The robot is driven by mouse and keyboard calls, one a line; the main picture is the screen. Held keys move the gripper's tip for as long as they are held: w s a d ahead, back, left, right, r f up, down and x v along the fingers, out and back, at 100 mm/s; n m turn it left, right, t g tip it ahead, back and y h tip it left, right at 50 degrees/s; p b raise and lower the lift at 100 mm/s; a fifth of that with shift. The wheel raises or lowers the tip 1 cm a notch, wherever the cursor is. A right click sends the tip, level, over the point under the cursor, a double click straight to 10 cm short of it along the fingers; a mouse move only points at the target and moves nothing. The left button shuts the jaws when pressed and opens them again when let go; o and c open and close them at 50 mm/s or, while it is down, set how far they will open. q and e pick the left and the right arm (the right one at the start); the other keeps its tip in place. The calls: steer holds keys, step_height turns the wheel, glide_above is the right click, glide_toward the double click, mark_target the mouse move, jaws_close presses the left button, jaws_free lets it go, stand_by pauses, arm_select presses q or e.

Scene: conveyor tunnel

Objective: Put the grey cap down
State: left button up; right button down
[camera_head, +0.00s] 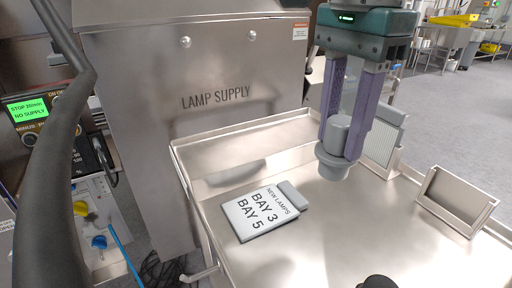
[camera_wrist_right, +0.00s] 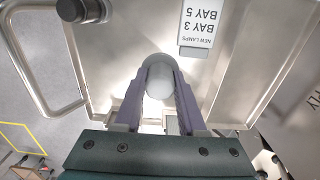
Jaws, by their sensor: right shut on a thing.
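The grey cap (camera_head: 338,135) is a stepped cylinder with a wider rim at its lower end. My right gripper (camera_head: 343,143) points down and is shut on it, with a purple finger on either side. The cap is upright over the right part of the steel tray table (camera_head: 300,238); I cannot tell whether its rim touches the surface. In the right wrist view the cap (camera_wrist_right: 159,78) sits between the fingertips, its top towards the camera. My left gripper is not in view.
A sign reading NEW LAMPS, BAY 3, BAY 5 (camera_head: 258,213) lies on the tray left of the cap. Two metal holders, one behind (camera_head: 383,140) and one at right (camera_head: 455,200), stand nearby. The LAMP SUPPLY cabinet (camera_head: 200,110) rises behind.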

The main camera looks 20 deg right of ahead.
step_height(320, 180, down, 12)
steer(key=shift+r+b, duration=0.25)
steer(key=shift+b, duration=0.25)
steer(key=shift+f, duration=0.1)
steer(key=shift+f, duration=0.15)
steer(key=c, duration=0.5)
jaws_free()
step_height(320, 180, up, 13)
steer(key=shift+f+p, duration=0.2)
steer(key=shift+p, duration=0.25)
